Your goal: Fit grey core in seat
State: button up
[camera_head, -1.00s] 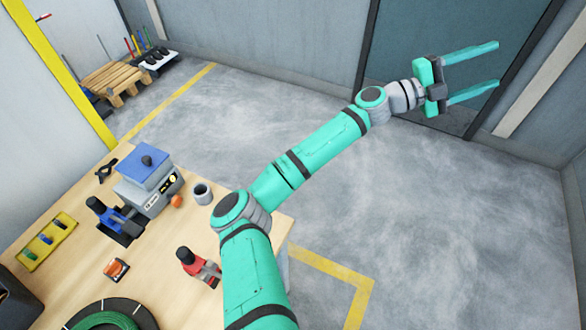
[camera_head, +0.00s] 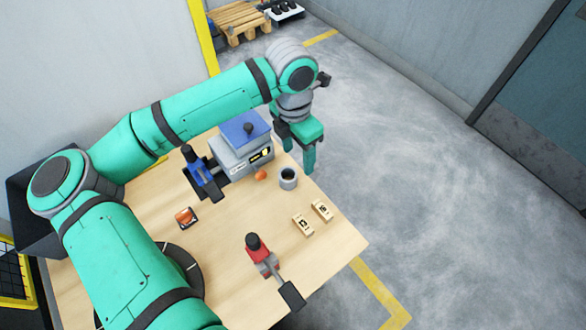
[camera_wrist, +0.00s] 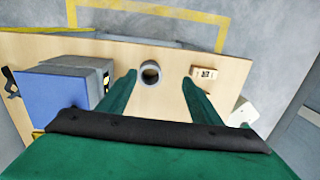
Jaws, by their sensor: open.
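The grey core (camera_head: 288,178) is a short hollow cylinder standing upright near the table's right edge. In the wrist view the core (camera_wrist: 150,73) lies ahead between my two fingers, with open space on both sides. My gripper (camera_head: 298,158) is open and empty, pointing down just behind the core in the head view. Its green fingers also show in the wrist view (camera_wrist: 160,90). I cannot clearly make out the seat; a dark round base (camera_head: 186,262) on the table is partly hidden by my arm.
A grey machine with a blue top (camera_head: 244,132) stands left of the core. A blue clamp (camera_head: 203,172), a red clamp (camera_head: 262,255), an orange item (camera_head: 186,217) and two marked wooden blocks (camera_head: 303,224) are on the wooden table (camera_head: 235,220). Floor is clear to the right.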

aim_at(286, 167)
jog(key=shift+y, duration=0.3)
jog(key=f, duration=0.1)
jog(key=a+f, duration=0.1)
jog(key=f, duration=0.1)
jog(key=a+f, duration=0.1)
jog(key=shift+w+f, duration=0.2)
jog(key=shift+f, duration=0.1)
jog(key=shift+s+a+f, duration=0.15)
jog(key=shift+a+f, duration=0.35)
jog(key=shift+f, duration=0.35)
jog(key=shift+s+d+f, duration=0.1)
jog(key=shift+d+f, duration=0.05)
jog(key=shift+f, duration=1)
jog(key=shift+d+f, duration=0.15)
jog(key=shift+f, duration=0.95)
jog(key=c, duration=1.1)
